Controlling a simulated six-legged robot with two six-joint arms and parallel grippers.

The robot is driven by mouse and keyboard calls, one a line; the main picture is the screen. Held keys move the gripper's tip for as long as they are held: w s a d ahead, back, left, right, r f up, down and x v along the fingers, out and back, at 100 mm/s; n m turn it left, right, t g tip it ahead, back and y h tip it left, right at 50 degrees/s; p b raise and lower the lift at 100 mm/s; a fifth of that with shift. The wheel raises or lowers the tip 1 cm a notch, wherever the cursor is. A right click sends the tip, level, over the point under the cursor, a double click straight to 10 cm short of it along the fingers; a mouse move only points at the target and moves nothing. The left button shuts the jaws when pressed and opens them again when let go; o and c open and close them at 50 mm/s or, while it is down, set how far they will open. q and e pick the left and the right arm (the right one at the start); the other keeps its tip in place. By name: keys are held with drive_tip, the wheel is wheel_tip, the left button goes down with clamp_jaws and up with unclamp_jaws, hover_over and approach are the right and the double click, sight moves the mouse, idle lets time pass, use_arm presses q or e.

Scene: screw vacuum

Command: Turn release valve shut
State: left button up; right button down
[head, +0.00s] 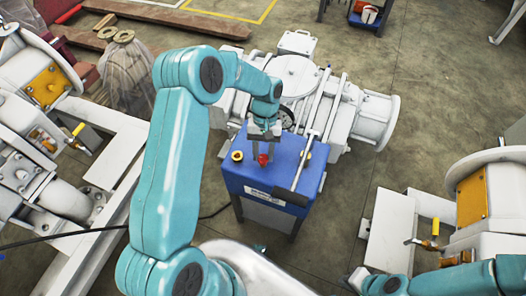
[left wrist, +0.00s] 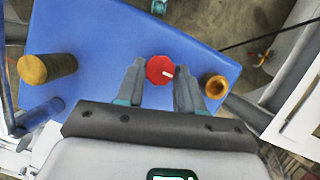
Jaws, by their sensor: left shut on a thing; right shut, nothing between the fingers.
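The release valve appears to be the red knob (head: 263,160) on top of a blue pump unit (head: 240,182). In the left wrist view the red knob (left wrist: 160,70) is eight-sided, with a short white mark pointing to the right. My left gripper (head: 264,150) reaches down over the blue top from above. In the left wrist view its two fingers (left wrist: 159,88) stand on either side of the knob, shut on it.
Brass-coloured fittings (left wrist: 47,69) (left wrist: 215,87) stand on either side of the knob. A black-handled lever (head: 290,196) leans along the blue unit's right side. A large white pump (head: 365,118) stands behind. White frames with machinery flank both sides; concrete floor (head: 430,90) is clear at right.

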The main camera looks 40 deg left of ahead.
sight(263, 156)
idle(0.5)
use_arm(q)
drive_tip(key=o, duration=1)
drive_tip(key=shift+o, duration=0.2)
drive_tip(key=shift+r, duration=0.3)
wheel_tip(263, 156, up, 19)
drive_tip(key=p, duration=0.1)
drive_tip(key=shift+r+p, duration=0.2)
drive_tip(key=shift+p, duration=0.1)
drive_tip(key=shift+s, duration=0.15)
